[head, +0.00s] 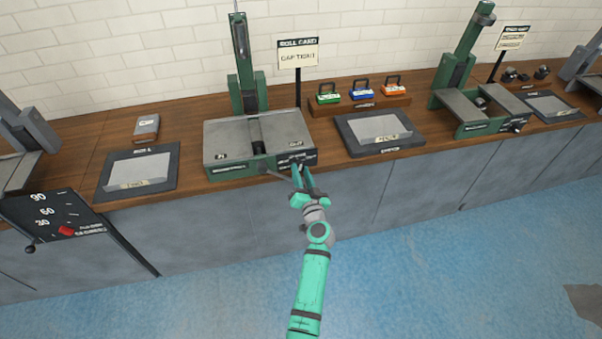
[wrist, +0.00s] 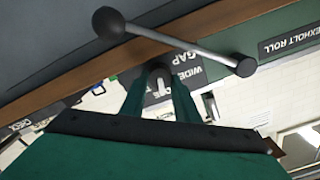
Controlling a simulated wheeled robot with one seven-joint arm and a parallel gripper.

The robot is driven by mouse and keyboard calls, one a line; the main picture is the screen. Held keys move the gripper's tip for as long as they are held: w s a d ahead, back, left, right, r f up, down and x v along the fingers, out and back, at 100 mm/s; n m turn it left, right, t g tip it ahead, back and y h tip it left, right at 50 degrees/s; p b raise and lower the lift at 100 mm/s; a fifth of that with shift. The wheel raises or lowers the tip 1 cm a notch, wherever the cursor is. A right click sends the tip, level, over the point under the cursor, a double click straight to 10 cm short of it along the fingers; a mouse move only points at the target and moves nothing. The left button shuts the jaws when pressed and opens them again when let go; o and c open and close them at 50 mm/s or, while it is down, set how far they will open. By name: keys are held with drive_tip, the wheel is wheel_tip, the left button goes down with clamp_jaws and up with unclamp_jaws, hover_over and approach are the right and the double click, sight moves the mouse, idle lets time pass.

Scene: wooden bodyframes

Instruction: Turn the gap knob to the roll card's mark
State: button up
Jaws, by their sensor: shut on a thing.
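The roll card (head: 298,54) stands on a post behind the green and grey rolling machine (head: 226,138) and reads "GAP TIGHT". My gripper (head: 302,170) is at the right end of the machine's front face. In the wrist view, my gripper (wrist: 160,88) is shut on the small dark gap knob (wrist: 159,70), which has a pale bar on its face. The picture there is upside down. The label plate (wrist: 185,68) beside the knob shows "GAP" and "WIDE"; the finger and knob hide part of it. The knob's exact setting is not clear.
A crank with a black ball (wrist: 108,22) crosses in front of the machine, close to my fingers. Trays (head: 138,170) and (head: 380,132) lie on the wooden counter to either side. A dial board (head: 50,215) stands at left.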

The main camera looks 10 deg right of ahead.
drive_tip(key=m, duration=0.4)
drive_tip(key=shift+d+m, duration=0.1)
drive_tip(key=shift+m, duration=0.2)
drive_tip(key=m, duration=0.4)
drive_tip(key=shift+m, duration=0.3)
drive_tip(key=o, duration=1)
drive_tip(key=shift+o, duration=0.2)
drive_tip(key=shift+s+f, duration=0.1)
drive_tip(key=s, duration=1)
drive_tip(key=shift+s, duration=0.3)
